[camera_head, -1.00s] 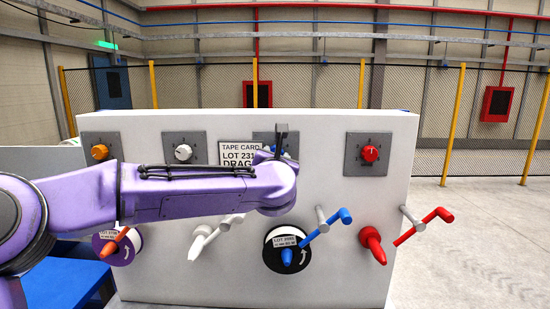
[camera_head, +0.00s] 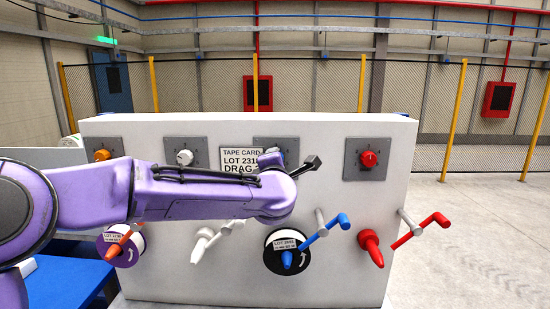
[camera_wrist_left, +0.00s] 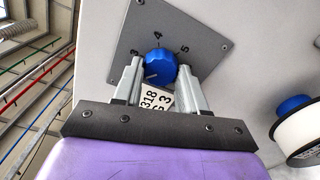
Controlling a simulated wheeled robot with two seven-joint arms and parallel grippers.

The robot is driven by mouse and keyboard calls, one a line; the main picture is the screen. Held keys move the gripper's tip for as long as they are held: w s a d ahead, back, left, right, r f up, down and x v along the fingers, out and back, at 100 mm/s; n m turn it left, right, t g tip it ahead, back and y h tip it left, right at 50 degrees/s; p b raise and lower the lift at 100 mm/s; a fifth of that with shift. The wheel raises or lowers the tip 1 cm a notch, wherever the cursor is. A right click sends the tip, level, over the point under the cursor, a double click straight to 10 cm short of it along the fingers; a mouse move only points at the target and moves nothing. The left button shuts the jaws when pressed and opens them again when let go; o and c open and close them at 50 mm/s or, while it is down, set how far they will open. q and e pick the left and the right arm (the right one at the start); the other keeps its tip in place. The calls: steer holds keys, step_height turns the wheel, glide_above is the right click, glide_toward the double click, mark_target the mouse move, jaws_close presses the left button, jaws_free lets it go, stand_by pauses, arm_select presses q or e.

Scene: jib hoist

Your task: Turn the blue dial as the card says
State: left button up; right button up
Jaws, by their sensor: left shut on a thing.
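The blue dial (camera_wrist_left: 159,64) sits on a grey plate (camera_wrist_left: 196,36) in the left wrist view. My left gripper (camera_wrist_left: 163,75) is shut on it, one finger on each side. A pale mark on the dial faces lower left in that view; the numbers 4 and 5 show above, and another is partly hidden. In the head view my left arm and gripper (camera_head: 306,168) cover the dial. The tape card (camera_head: 236,160) reads "LOT 2318" and "DRAG", its right end covered there; the wrist view shows a 3 on the card's lower line (camera_wrist_left: 159,101). My right gripper is out of view.
Orange (camera_head: 102,155), white (camera_head: 184,157) and red (camera_head: 369,159) dials share the white panel (camera_head: 330,125). Below them several coloured cranks stick out, including a blue one (camera_head: 326,228) and a red one (camera_head: 420,230). Open floor lies at the right.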

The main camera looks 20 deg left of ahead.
arm_select(q)
steer(key=shift+r+m+p, duration=0.1)
steer(key=shift+m+p, duration=2.4)
steer(key=shift+m, duration=1.8)
steer(key=o, duration=1.1)
steer(key=shift+c, duration=0.2)
steer(key=b+v, duration=0.4)
steer(key=v, duration=0.6)
steer(key=shift+s, duration=0.25)
